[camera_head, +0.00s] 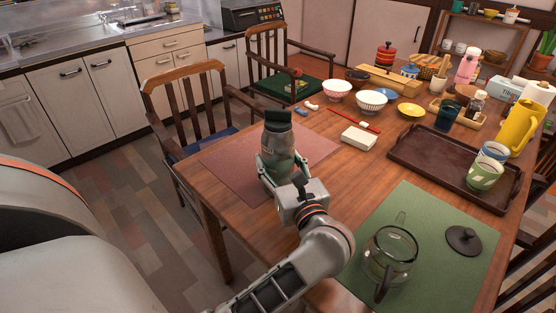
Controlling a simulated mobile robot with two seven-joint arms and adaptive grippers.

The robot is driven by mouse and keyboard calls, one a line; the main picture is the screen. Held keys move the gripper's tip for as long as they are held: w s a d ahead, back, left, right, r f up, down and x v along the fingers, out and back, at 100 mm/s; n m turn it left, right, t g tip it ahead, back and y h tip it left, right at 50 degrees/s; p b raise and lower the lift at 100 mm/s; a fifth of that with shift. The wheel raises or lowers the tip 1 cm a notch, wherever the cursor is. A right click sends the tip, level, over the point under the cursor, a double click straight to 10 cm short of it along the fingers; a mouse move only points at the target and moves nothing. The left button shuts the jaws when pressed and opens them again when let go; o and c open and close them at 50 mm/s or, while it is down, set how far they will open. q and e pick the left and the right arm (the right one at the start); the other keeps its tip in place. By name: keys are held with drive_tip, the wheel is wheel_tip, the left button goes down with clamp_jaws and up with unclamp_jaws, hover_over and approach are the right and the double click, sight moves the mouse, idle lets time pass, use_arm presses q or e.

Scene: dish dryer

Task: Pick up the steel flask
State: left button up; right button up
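The steel flask (279,137) is grey-green with a black cap and stands upright over the pink placemat (225,155), left of the table's middle. My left gripper (280,160) is at its lower body, with one finger on each side, and looks shut on it. The gripper hides the flask's base, so I cannot tell whether it touches the mat. My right gripper is not in view.
On the wooden table, a green mat (440,220) holds a glass teapot (390,254) and a dark lid (464,240). A brown tray (440,176) carries cups (485,175). Bowls (371,102) and a white box (359,139) lie behind. Chairs (190,110) stand along the left edge.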

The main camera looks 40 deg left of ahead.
use_arm(q)
drive_tip(key=c, duration=0.5)
drive_tip(key=shift+r, duration=0.2)
